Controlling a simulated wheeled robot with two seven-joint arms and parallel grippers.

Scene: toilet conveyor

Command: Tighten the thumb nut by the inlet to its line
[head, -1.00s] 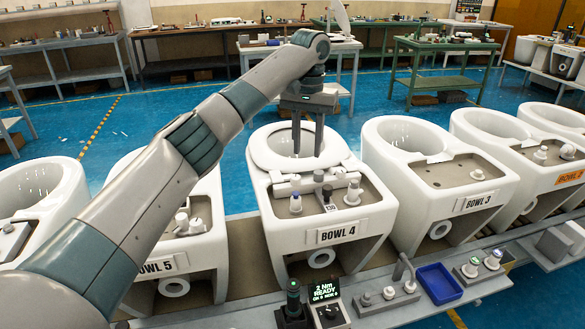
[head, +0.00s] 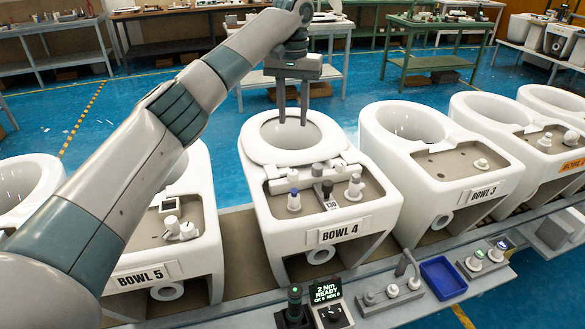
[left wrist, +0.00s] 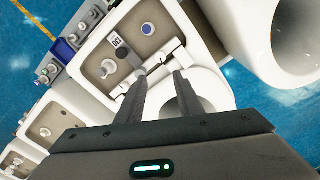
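Bowl 4 (head: 370,222) stands in the middle of the head view, with a seat ring (head: 254,148) on its rim. Its sunken deck (head: 309,206) carries a fitting with a blue top (head: 293,200), a dark-topped fitting (head: 327,189) with a tag reading 130, and a pale knobbed fitting (head: 354,188). I cannot tell which bears the thumb nut, and its line is too small to see. My left gripper (head: 292,121) is open and empty over the bowl opening, behind the deck. In the left wrist view its fingers (left wrist: 159,76) are apart with nothing between. My right gripper is out of view.
Bowl 5 (head: 205,258) and bowl 3 (head: 495,205) flank bowl 4. On the front ledge are an upright driver (head: 294,305), a display (head: 325,291) reading 2 Nm READY, small fittings and a blue tray (head: 442,278). Blue floor lies behind the bowls.

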